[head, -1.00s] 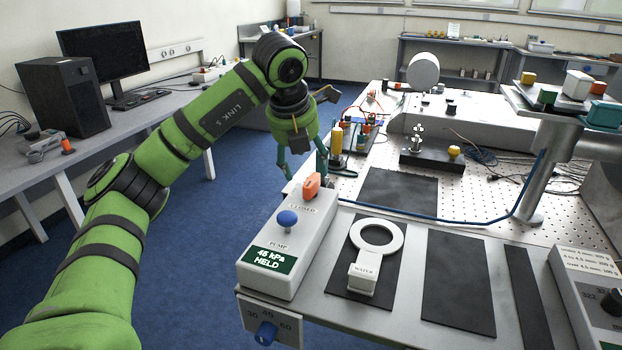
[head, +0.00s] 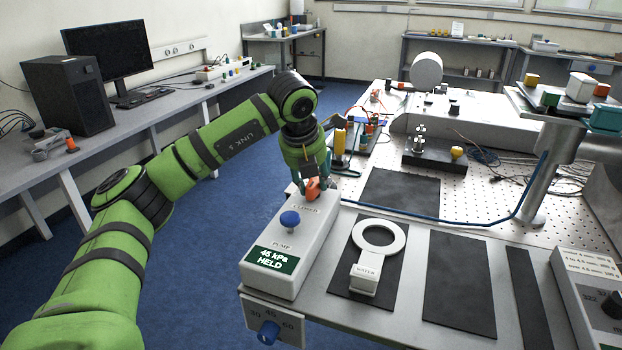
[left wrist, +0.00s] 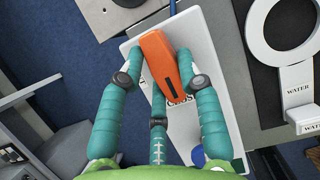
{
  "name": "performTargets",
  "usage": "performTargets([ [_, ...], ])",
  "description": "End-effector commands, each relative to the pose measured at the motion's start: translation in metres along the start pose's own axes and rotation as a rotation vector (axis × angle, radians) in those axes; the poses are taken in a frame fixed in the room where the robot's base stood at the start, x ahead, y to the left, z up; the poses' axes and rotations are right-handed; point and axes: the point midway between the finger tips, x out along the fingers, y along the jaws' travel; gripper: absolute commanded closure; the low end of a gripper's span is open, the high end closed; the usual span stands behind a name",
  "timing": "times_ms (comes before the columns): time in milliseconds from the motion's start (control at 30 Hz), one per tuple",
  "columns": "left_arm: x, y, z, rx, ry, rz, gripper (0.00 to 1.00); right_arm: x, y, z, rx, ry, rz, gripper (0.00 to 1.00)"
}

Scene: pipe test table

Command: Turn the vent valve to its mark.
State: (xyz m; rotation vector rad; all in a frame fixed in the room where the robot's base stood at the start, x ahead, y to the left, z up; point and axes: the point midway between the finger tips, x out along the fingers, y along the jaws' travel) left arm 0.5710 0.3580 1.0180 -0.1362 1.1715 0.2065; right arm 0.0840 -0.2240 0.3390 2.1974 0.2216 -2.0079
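The vent valve's orange handle (head: 313,189) stands on the far end of the white pump box (head: 285,255), near a label reading CLOSED. In the left wrist view the handle (left wrist: 163,66) lies between my teal fingers, tilted, with its lower end over part of the label. My left gripper (left wrist: 160,54) is open around the handle, one fingertip at each side and the third finger below. A small gap seems to show, but I cannot tell whether a finger touches. In the head view the left gripper (head: 314,182) partly hides the handle. My right gripper is not in view.
The box also carries a blue pump knob (head: 290,219) and a green display (head: 271,260) reading 45 kPa HELD. A white ring piece labelled WATER (head: 364,278) lies on a dark mat to the right.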

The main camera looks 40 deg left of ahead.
Motion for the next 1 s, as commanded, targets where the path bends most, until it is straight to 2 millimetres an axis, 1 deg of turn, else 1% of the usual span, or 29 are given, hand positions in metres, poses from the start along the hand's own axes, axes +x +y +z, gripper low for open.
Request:
performTargets([
  [200, 0.000, 0.002, 0.000, 0.005, 0.001, -0.003, 0.97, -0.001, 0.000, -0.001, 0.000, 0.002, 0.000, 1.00],
  [467, 0.000, 0.002, 0.001, 0.059, 0.002, -0.026, 0.98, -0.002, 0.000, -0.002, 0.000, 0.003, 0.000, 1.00],
  [667, 0.000, 0.003, 0.002, 0.178, 0.003, -0.075, 0.98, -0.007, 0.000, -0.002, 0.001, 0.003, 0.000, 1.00],
  [1000, -0.001, 0.004, 0.005, 0.468, 0.002, -0.196, 0.98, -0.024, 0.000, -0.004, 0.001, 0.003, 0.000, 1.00],
])
